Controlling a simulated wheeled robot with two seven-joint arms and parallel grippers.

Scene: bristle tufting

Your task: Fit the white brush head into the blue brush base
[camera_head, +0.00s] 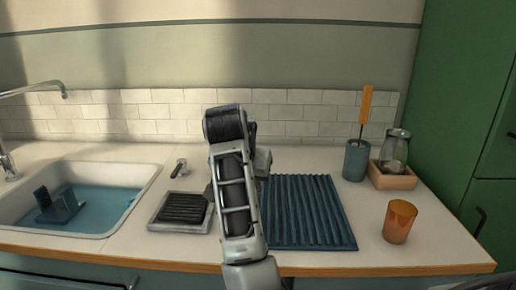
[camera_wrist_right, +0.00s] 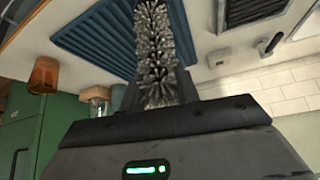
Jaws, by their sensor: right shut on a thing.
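The brush head shows in the right wrist view as a strip of grey-white bristles (camera_wrist_right: 158,50), standing out from my right gripper (camera_wrist_right: 163,98). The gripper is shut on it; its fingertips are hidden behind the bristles. In the head view my right arm rises through the middle and hides its own gripper and the brush head. I cannot tell for certain which thing is the blue brush base; a dark blue blocky thing (camera_head: 60,206) lies in the sink at the left. My left gripper is in neither view.
A blue ribbed mat (camera_head: 308,212) lies right of the arm. A grey tray with a dark ridged insert (camera_head: 182,209) lies left of it. At the right stand a blue cup (camera_head: 355,162) holding an orange-handled tool, a glass jar (camera_head: 394,150) in a wooden tray and an orange tumbler (camera_head: 399,222).

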